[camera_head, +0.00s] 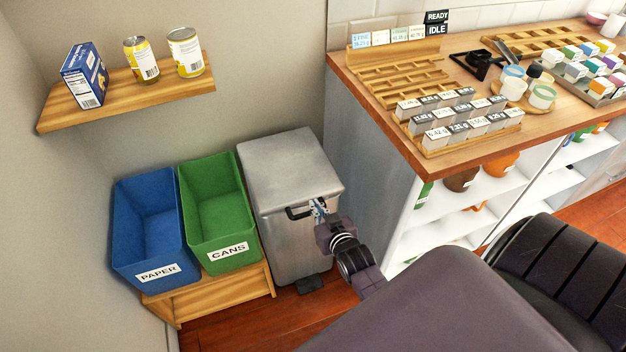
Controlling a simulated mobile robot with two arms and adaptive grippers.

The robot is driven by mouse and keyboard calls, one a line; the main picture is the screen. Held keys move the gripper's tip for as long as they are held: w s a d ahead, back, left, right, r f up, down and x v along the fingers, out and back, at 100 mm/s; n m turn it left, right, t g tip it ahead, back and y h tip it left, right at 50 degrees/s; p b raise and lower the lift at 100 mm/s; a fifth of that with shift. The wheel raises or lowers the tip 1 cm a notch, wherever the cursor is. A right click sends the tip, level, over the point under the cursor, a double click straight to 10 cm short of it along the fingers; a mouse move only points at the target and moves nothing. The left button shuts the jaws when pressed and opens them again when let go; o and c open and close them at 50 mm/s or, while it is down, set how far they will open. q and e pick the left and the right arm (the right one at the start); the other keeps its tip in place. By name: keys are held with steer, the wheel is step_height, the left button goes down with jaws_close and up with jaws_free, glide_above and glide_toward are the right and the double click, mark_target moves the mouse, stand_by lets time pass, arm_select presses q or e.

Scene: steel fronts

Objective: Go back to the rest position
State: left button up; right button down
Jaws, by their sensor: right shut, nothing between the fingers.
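My right gripper (319,209) is shut and empty. It is close to the black handle (298,212) at the front of the steel bin (290,165); I cannot tell whether it touches the handle. The bin's lid is down. My right arm reaches out from the lower right of the view. My left gripper is not in view.
A blue PAPER bin (124,228) and a green CANS bin (238,220) stand on a low wooden stand (215,298). A wooden shelf (120,108) holds a blue box and two cans. A wooden counter (385,125) with racks, blocks and cups stands right.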

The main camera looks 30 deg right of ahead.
steer(key=s+a+f, duration=0.1)
steer(key=s, duration=0.6)
steer(key=shift+s+a+b, duration=0.3)
steer(key=shift+a+b, duration=0.1)
steer(key=shift+f, duration=0.15)
steer(key=s+a+f+n+g+y, duration=0.1)
steer(key=s+a+f+g, duration=0.35)
steer(key=f, duration=0.75)
steer(key=s+a+f+n+g+y, duration=0.15)
steer(key=s+a+f, duration=0.35)
steer(key=s+f, duration=0.5)
steer(key=s+f+n+g, duration=0.1)
steer(key=s+f+g, duration=0.2)
steer(key=s+f, duration=0.4)
steer(key=s+f+n+g, duration=0.1)
steer(key=s+f+g, duration=0.2)
steer(key=s+f, duration=0.4)
steer(key=s, duration=0.8)
steer(key=shift+d+f, duration=0.15)
steer(key=shift+d, duration=0.25)
